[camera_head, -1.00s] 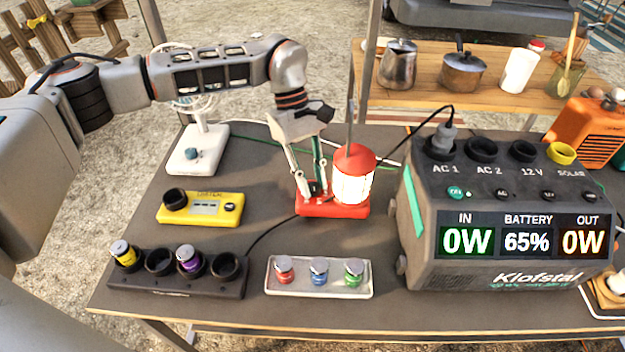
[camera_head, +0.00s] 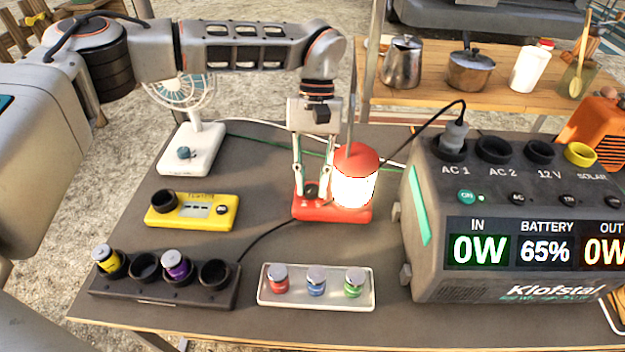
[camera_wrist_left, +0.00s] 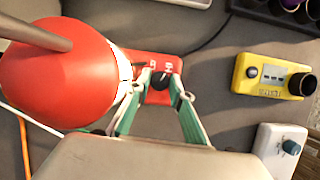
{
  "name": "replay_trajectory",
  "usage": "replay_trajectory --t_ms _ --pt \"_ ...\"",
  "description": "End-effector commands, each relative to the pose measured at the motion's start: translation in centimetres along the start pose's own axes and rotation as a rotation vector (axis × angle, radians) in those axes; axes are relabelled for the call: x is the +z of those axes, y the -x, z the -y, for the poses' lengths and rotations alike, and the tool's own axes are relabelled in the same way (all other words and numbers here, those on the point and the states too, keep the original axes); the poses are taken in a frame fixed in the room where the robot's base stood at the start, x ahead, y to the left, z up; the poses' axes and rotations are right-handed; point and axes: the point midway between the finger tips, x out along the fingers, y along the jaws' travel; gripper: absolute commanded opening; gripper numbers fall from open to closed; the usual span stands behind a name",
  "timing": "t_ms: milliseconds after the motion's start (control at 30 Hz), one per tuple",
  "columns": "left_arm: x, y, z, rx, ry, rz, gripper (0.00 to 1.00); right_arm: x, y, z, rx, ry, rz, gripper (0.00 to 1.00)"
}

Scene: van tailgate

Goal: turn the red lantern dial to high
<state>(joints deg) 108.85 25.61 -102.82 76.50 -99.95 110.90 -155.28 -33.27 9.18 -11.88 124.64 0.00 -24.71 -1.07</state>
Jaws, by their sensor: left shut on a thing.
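The red lantern (camera_head: 355,160) stands upright on its red base (camera_head: 345,212) at the table's middle, its globe lit bright white. Its red cap (camera_wrist_left: 58,75) fills the left of the left wrist view. The small dark dial (camera_wrist_left: 161,80) sits on the base beside the globe, with pale marks near it that I cannot read. My left gripper (camera_head: 312,190) points down with its green-padded fingers closed around the dial. The fingers partly cover the dial, so its setting is unclear. My right gripper is not in view.
A power station (camera_head: 425,230) reading 65% stands to the right. A yellow tester (camera_head: 165,217), a black socket block (camera_head: 165,292) and a white tray (camera_head: 300,299) of small jars lie nearer. A white fan (camera_head: 190,150) stands behind left.

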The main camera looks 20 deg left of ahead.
Motion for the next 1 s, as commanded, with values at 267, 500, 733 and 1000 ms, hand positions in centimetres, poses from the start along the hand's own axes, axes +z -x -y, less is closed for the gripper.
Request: replay_trajectory --t_ms 267,500,733,1000 --pt "-0.04 -0.23 -0.01 -0.013 -0.027 0.002 0.0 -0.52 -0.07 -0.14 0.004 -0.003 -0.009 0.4" --pt "-0.03 -0.23 -0.01 -0.013 -0.027 0.002 0.0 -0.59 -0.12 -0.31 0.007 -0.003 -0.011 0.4" --pt "-0.01 -0.19 -0.02 -0.012 -0.026 0.001 0.38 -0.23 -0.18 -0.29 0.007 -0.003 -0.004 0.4" --pt "0.02 -0.06 -0.05 -0.011 -0.026 0.0 0.38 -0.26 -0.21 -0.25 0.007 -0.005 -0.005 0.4"
